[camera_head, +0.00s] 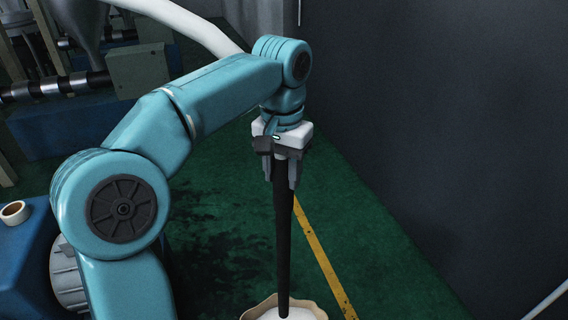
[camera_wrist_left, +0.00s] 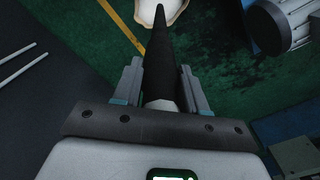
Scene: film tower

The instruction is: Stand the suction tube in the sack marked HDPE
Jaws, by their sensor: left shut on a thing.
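My left gripper (camera_head: 283,172) is shut on the upper end of the suction tube (camera_head: 284,240), a long black tube that hangs nearly upright and narrows downward. The sack (camera_head: 252,312), with a pale tan rim and white contents, stands at the bottom edge of the head view, partly cut off. The tube's lower tip shows over the white contents; I cannot tell whether it touches them. In the left wrist view the tube (camera_wrist_left: 168,62) runs from between the fingers (camera_wrist_left: 160,88) to the sack (camera_wrist_left: 150,14) at the top. No HDPE marking is readable. My right gripper is not in view.
The green floor (camera_head: 390,285) has a yellow line (camera_head: 322,258) to the right of the tube. A dark wall (camera_head: 440,120) stands on the right. Blue machinery with rollers (camera_head: 60,88) is at the upper left, and a ring-shaped roll core (camera_head: 14,212) is at the left edge.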

